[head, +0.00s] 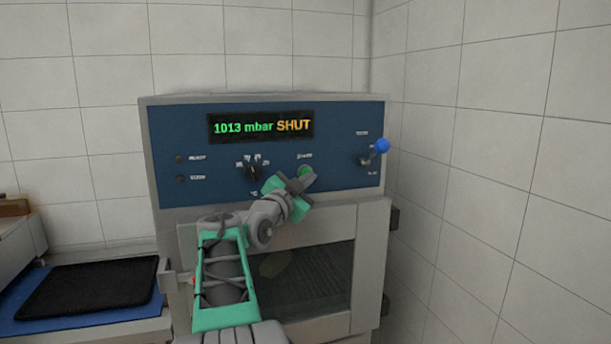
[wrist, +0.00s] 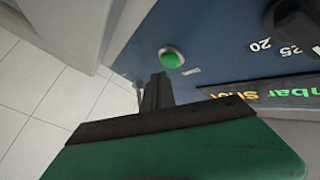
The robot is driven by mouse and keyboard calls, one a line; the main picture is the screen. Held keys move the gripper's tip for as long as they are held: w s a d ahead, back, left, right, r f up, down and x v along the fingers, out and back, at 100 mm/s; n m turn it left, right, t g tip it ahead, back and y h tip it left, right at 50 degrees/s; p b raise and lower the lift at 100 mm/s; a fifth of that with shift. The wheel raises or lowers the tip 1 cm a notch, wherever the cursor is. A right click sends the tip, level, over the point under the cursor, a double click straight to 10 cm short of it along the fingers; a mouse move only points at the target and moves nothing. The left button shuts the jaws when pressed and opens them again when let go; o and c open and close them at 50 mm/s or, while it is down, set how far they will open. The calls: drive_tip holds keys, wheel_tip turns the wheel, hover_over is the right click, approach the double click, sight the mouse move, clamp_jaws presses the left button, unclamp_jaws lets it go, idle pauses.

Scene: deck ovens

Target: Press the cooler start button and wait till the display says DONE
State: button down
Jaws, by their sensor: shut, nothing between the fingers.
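The cooler (head: 362,260) stands against the tiled wall with a blue control panel (head: 215,185). Its display (head: 261,127) reads "1013 mbar" in green and "SHUT" in yellow. The green start button (head: 305,171) is on the panel below the display, and it also shows in the wrist view (wrist: 172,58). My gripper (head: 302,181) is shut and empty, in front of the panel close to the button. In the wrist view my fingertips (wrist: 157,82) appear just beside the button; I cannot tell whether they touch the panel.
A dial (head: 253,171) sits left of the button and a lever with a blue knob (head: 382,146) sits to its right. The windowed door (head: 365,240) is below, partly behind my arm. A black mat (head: 90,287) lies on a blue tray (head: 75,324) at the left.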

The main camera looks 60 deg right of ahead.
drive_tip(key=shift+d, duration=0.1)
idle(0.3)
drive_tip(key=shift+w+d+b, duration=0.2)
drive_tip(key=shift+w+b, duration=0.1)
drive_tip(key=shift+w+d, duration=0.4)
idle(0.7)
idle(0.4)
drive_tip(key=shift+s+a+f+b, duration=0.15)
drive_tip(key=shift+s+a+b, duration=0.15)
drive_tip(key=shift+b, duration=0.4)
drive_tip(key=shift+s+a+b, duration=0.35)
drive_tip(key=shift+b, duration=0.1)
